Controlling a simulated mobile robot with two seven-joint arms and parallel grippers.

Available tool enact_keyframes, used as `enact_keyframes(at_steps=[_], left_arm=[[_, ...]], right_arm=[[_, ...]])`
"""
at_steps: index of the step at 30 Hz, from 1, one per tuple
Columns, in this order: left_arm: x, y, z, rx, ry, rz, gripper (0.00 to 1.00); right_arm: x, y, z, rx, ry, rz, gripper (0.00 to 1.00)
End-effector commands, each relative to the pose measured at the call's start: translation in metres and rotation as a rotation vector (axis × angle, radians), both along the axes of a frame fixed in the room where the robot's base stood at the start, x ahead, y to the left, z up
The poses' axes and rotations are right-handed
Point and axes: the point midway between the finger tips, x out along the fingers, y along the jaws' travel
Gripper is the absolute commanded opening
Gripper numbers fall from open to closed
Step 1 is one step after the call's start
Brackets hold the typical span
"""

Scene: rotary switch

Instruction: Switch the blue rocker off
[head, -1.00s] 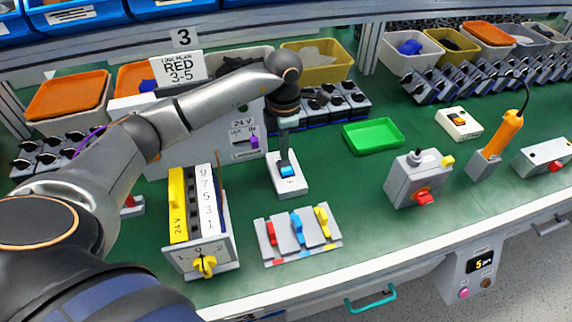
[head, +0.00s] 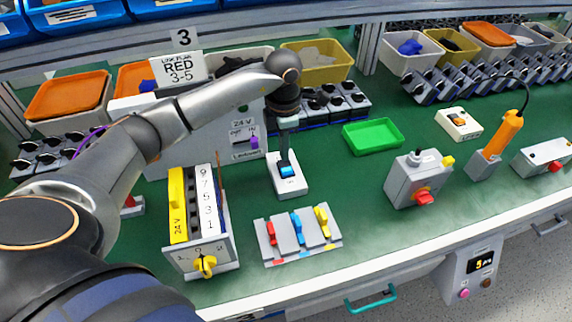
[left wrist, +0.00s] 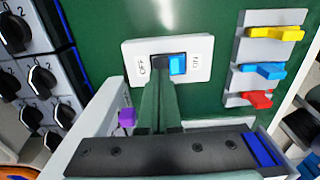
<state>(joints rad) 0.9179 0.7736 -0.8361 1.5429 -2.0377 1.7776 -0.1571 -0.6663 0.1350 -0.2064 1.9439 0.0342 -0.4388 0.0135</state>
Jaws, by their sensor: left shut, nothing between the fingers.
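The blue rocker (head: 288,171) sits on a white plate (head: 291,187) on the green bench, and its near half shows blue. In the left wrist view the blue half (left wrist: 178,65) is on the side of the ON mark, and a dark half lies on the OFF side. My left gripper (head: 284,157) points down over the rocker's far, dark half. Its fingers (left wrist: 160,84) are together and empty, and their tips cover part of the rocker's lower edge in the wrist view. I cannot tell whether they touch it. My right gripper is not in view.
Red, blue and yellow levers (head: 297,232) stand in front. A box with a yellow knob (head: 205,266) is at left, and a 24 V box (head: 246,146) with a purple switch stands behind. A green tray (head: 373,136) is at right, with open bench near it.

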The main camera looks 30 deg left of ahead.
Motion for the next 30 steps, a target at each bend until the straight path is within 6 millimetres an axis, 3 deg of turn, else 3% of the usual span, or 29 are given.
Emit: enact_keyframes(at_steps=[30], left_arm=[[-0.0001, 0.0001, -0.0084, 0.0, 0.0, 0.0, 0.0]], right_arm=[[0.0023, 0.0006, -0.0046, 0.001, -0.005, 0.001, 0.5]])
